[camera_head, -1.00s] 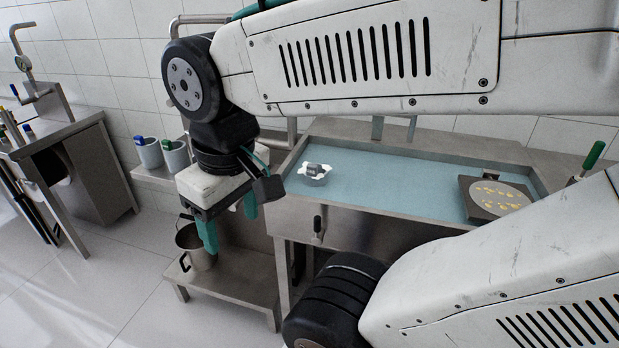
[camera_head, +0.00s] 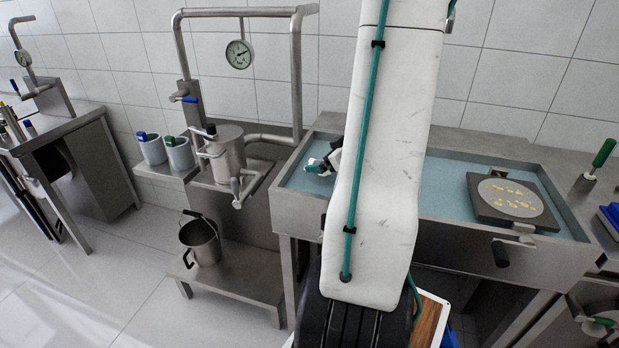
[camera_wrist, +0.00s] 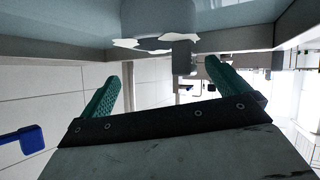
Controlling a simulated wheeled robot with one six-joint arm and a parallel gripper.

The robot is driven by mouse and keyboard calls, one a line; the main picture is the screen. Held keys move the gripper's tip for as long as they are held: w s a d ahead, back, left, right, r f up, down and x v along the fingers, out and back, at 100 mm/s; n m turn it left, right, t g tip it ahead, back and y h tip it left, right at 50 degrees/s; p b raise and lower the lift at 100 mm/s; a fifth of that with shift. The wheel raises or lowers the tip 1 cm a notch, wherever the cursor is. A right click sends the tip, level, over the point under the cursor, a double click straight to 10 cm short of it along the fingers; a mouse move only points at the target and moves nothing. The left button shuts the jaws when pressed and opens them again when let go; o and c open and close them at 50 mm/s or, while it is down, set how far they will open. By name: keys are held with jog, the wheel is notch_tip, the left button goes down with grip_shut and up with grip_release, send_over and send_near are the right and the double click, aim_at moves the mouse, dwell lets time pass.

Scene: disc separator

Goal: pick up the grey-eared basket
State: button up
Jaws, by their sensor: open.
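The grey-eared basket appears to be the grey round thing (camera_wrist: 155,22) with a jagged white fringe, standing in the blue-floored tray (camera_head: 455,190). In the wrist view, which looks upside down, it is at the top edge and partly cut off; a grey block sticks out from its fringe. In the head view my gripper and arm hide most of it. My gripper (camera_head: 318,165) is at the left end of the tray, close to the basket. In the wrist view my gripper (camera_wrist: 170,64) has its teal fingers apart, with the basket beyond their tips and nothing clearly held.
A dark square plate (camera_head: 490,208) with a round disc lies at the tray's right end. A metal pot (camera_head: 226,152) stands left of the tray, below a pipe frame with a gauge (camera_head: 239,54). A bucket (camera_head: 200,242) sits on the low shelf. Two grey cups (camera_head: 152,152) (camera_head: 178,156) stand at left.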

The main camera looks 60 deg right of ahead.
jog(key=s+f+m+t+y, duration=0.1)
jog(key=s+f+t, duration=0.15)
jog(key=s, duration=0.25)
jog(key=shift+g, duration=0.25)
jog(key=x, duration=0.7)
jog(key=shift+w+a+f, duration=0.1)
jog(key=shift+a, duration=0.05)
jog(key=c, duration=1.1)
